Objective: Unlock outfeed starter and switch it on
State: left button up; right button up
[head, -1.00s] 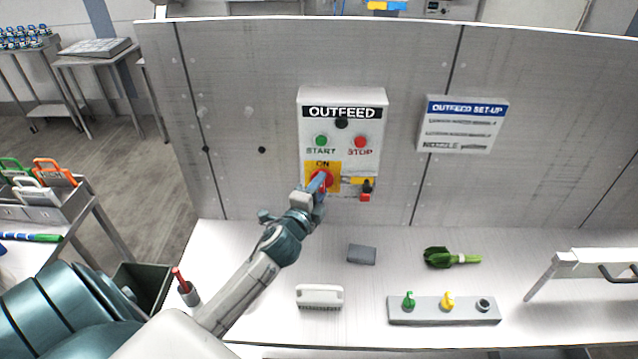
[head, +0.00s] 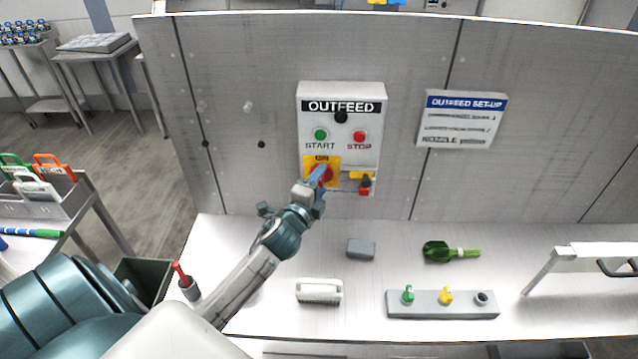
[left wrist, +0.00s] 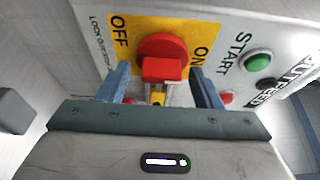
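The OUTFEED starter box (head: 341,95) is on the grey wall panel, with a green START button (head: 320,135) and a red STOP button (head: 359,137). Below is a red rotary switch (left wrist: 162,58) on a yellow ON/OFF plate (head: 310,160). My left gripper (left wrist: 160,88) is open, its blue fingers on either side of the switch's grip with gaps visible; it partly hides the switch in the head view. A red padlock-like piece (head: 364,191) with a black part hangs by a yellow tab (head: 358,175) right of the switch. My right gripper is out of view.
An OUTFEED SET-UP sign (head: 461,120) is to the right. A dark bin (head: 145,280) is at left.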

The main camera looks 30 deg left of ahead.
pick_arm(q)
jog(key=shift+s, duration=0.1)
jog(key=shift+s+f+b, duration=0.15)
jog(key=shift+s+b, duration=0.2)
jog(key=s+d+b, duration=0.1)
jog(key=s+b, duration=0.3)
jog(key=s, duration=0.5)
jog(key=shift+s+d+r, duration=0.2)
jog(key=shift+s+d, duration=0.15)
jog(key=shift+s, duration=0.05)
